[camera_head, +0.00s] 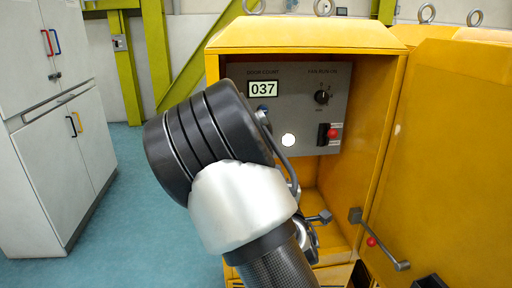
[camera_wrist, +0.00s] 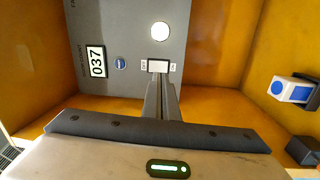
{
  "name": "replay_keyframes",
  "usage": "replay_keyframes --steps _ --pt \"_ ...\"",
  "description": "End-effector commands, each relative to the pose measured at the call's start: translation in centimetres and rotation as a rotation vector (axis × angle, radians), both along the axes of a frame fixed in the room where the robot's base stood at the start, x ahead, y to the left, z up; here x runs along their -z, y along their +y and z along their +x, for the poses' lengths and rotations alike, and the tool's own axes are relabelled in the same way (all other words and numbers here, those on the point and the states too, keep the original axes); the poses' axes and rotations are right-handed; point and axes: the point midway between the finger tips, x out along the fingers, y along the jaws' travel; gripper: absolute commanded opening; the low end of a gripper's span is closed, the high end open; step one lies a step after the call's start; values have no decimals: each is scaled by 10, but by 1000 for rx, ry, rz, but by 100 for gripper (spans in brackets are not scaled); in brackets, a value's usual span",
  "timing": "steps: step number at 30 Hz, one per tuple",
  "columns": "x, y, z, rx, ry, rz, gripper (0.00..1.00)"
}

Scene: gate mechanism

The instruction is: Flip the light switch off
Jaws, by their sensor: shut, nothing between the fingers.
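The light switch (camera_wrist: 158,66) is a small white rocker in a dark frame on the grey panel, with small labels on two sides, in the wrist view. My gripper (camera_wrist: 161,88) is shut and empty, its fingertips right at the switch's near edge; I cannot tell whether they touch. A round white lamp (camera_wrist: 160,31) beside the switch looks bright; it also shows in the head view (camera_head: 288,140). In the head view my arm hides the switch and the fingertips. Which way the rocker is tipped is not clear.
The panel (camera_head: 300,78) sits inside an open yellow cabinet (camera_head: 300,36). It carries a 037 counter (camera_head: 262,88), a black knob (camera_head: 322,97), a red switch (camera_head: 331,133) and a blue button (camera_wrist: 120,63). The yellow door (camera_head: 440,160) stands open at right. A blue-and-white object (camera_wrist: 291,90) is at the wrist view's right.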

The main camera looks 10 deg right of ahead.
Motion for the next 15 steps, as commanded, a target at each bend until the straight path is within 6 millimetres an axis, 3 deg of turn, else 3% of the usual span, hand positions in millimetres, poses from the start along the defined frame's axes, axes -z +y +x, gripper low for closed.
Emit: replay_keyframes --steps 5,15 --pt "-7 10 -1 -33 -55 -90 0" --pt "-8 11 -1 -36 -60 -95 0"
